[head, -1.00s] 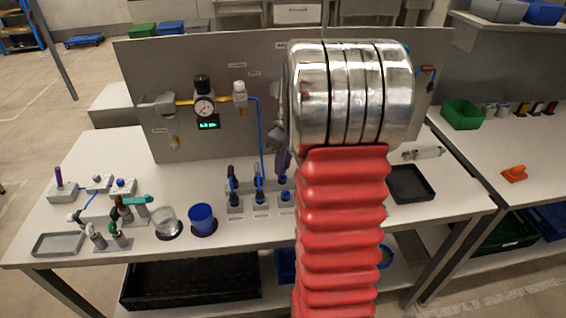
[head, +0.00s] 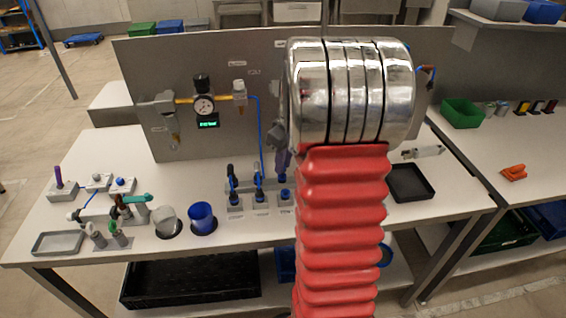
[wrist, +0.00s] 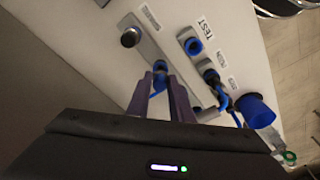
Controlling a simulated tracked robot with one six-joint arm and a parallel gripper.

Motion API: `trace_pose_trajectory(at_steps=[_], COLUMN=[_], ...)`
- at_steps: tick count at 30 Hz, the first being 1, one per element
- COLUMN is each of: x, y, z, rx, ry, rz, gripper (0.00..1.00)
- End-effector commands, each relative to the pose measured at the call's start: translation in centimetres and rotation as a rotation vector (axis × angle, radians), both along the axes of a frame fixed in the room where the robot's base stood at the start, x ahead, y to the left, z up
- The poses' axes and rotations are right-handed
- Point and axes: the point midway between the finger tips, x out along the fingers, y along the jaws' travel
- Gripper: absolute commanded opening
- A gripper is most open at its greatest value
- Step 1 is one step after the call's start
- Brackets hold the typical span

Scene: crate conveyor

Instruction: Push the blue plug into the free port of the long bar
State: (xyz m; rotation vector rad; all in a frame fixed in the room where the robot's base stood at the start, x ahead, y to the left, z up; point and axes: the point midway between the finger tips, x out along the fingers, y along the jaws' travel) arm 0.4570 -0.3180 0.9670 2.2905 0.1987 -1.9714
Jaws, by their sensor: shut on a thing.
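The long grey bar (wrist: 152,50) runs diagonally in the wrist view, with a dark round fitting (wrist: 130,37) at its upper end. In the head view, the bar (head: 240,184) lies behind a row of small blocks, partly hidden by my arm. My gripper (wrist: 160,80) has purple fingers and is shut on the blue plug (wrist: 160,68), right over the bar. The plug's blue top shows between the fingertips. Its lower end and the port under it are hidden, so I cannot tell how deep it sits. The gripper's fingers (head: 283,160) show beside my arm in the head view.
A blue cup (head: 202,217) and a clear cup (head: 167,222) stand to the left. A panel (head: 190,70) with gauge and blue hose rises behind. A black tray (head: 410,184) lies right.

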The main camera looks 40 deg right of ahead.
Motion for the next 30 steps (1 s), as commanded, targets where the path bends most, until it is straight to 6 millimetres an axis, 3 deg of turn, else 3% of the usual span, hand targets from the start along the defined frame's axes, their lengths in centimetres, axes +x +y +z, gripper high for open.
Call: trace_pose_trajectory(at_steps=[30], x=[-0.01], y=[0.01], z=[-0.75], rx=[0.0], ry=[0.0], rz=[0.0], gripper=[0.0])
